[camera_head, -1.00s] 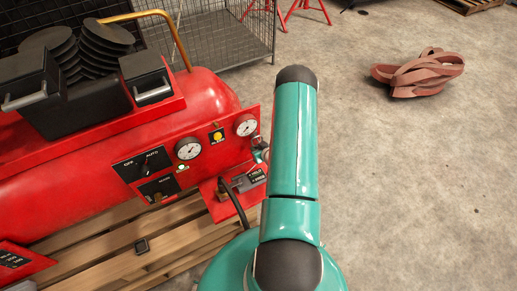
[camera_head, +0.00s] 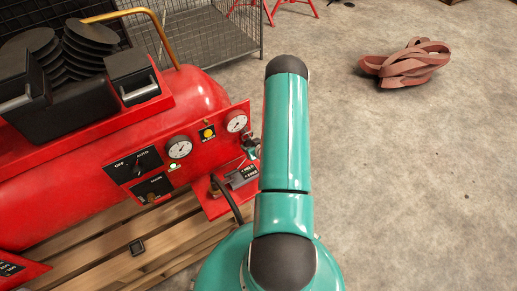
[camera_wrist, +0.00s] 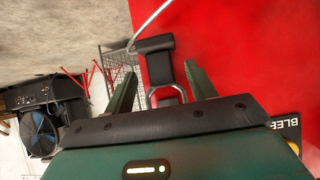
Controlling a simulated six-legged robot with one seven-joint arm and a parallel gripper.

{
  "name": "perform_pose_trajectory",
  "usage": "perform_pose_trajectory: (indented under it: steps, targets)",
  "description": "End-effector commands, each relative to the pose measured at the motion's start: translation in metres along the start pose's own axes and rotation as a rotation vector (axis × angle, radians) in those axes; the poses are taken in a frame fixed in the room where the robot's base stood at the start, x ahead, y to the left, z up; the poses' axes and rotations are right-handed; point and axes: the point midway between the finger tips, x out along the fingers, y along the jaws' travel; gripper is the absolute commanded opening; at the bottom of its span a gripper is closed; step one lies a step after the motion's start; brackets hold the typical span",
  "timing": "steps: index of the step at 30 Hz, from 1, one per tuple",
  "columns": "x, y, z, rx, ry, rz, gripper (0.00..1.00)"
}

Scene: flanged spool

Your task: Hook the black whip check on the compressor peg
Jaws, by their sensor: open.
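The red compressor (camera_head: 60,170) stands at the left in the head view, and its red surface (camera_wrist: 250,60) fills the right of the wrist view. In the wrist view my gripper (camera_wrist: 161,70) is open. A black piece with a bent metal loop (camera_wrist: 155,55) shows between the green fingers, and a thin grey rod or cable rises from it. It may be the whip check; I cannot tell whether the fingers touch it. In the head view my arm hides my gripper. A small metal fitting (camera_head: 251,148) shows at the panel's right edge; I cannot make out the peg.
The compressor rests on a wooden pallet (camera_head: 90,250). A wire cage (camera_head: 215,30) stands behind it. A coiled reddish hose (camera_head: 405,63) lies on the concrete floor at right, with open floor around it. In the wrist view, a black machine with a fan (camera_wrist: 45,115) is at left.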

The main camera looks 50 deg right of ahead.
Motion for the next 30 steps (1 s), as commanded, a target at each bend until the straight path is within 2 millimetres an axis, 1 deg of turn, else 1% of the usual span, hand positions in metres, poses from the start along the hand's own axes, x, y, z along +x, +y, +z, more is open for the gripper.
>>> perform_pose_trajectory:
  steps: [1, 9, 12, 15, 18, 21, 28, 30]
  targets:
    - [-0.010, 0.001, -0.001, 0.001, -0.001, 0.002, 0.56]
    - [-0.071, 0.001, -0.001, 0.001, 0.000, 0.003, 0.56]
    - [-0.091, 0.000, -0.001, 0.000, -0.001, 0.002, 0.56]
    - [-0.106, 0.001, -0.001, 0.000, 0.000, 0.003, 0.56]
    - [-0.115, 0.001, -0.001, 0.000, 0.000, 0.001, 0.56]
    - [-0.119, 0.000, -0.001, 0.000, 0.000, 0.001, 0.56]
    - [-0.119, 0.000, -0.001, 0.000, 0.000, 0.000, 0.56]
    - [-0.119, 0.000, -0.003, -0.005, -0.002, 0.001, 0.56]
